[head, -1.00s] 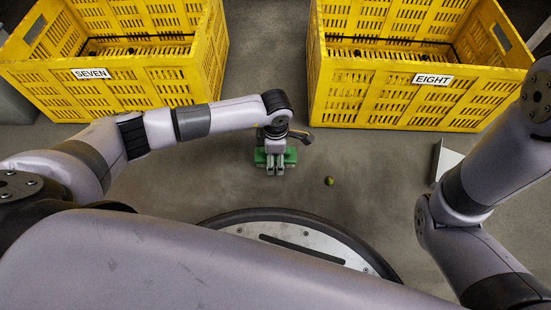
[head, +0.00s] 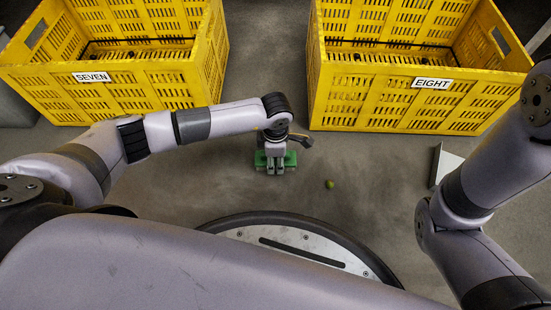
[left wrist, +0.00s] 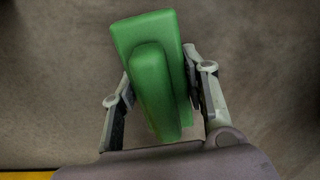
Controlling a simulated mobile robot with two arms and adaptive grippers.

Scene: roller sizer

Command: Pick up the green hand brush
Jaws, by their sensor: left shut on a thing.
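The green hand brush (head: 262,159) is below my left gripper (head: 276,171) in the middle of the head view, between the two crates and my base. In the left wrist view the green brush (left wrist: 155,35) shows large, its narrower raised part between the two fingers. My left gripper (left wrist: 160,95) is shut on it, one finger on each side. I cannot tell whether the brush touches the floor. My right arm shows at the right of the head view, but its gripper is out of sight.
Yellow crate SEVEN (head: 140,98) stands at the back left and yellow crate EIGHT (head: 385,105) at the back right. A small green round thing (head: 329,184) lies on the floor right of the brush. A pale angled piece (head: 447,162) stands near my right arm.

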